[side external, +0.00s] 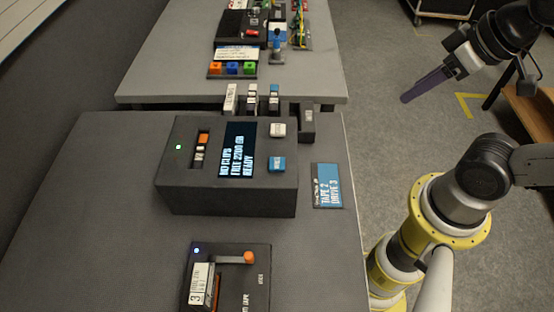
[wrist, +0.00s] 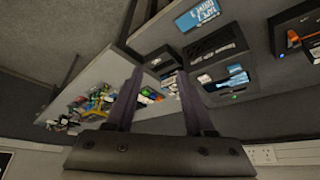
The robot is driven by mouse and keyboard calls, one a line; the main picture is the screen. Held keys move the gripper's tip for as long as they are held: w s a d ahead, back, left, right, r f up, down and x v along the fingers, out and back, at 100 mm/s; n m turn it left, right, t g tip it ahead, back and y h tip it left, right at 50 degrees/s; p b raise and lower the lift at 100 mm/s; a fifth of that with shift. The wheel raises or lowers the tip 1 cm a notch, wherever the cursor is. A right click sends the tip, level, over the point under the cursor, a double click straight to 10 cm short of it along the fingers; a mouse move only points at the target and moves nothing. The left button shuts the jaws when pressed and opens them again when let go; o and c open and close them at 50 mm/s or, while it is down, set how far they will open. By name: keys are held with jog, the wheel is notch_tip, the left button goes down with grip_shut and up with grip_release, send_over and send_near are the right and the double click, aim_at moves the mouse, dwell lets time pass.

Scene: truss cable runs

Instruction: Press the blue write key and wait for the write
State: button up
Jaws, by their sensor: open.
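The blue write key (side external: 277,163) sits on top of a dark grey console (side external: 228,196), near its right end and below a white key (side external: 277,130) in the side view. The console's display (side external: 237,150) reads "NO CLIPS", "FREE 2200 GB", "READY". A green light glows at its left. My gripper (side external: 407,98) is raised over the floor to the right of the tables, well apart from the key. In the wrist view its dark fingers (wrist: 160,95) stand apart with nothing between them. The console shows right of the fingers there, its keys small.
A blue "TAPE 2 DRIVE 3" card (side external: 327,186) lies right of the console. A tape drive (side external: 256,290) with an orange lever stands in front. Several upright cartridges (side external: 252,98) stand behind. A second table (side external: 165,80) holds colored keys and cables. The table's left side is clear.

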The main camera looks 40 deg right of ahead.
grip_shut()
dwell(1.4)
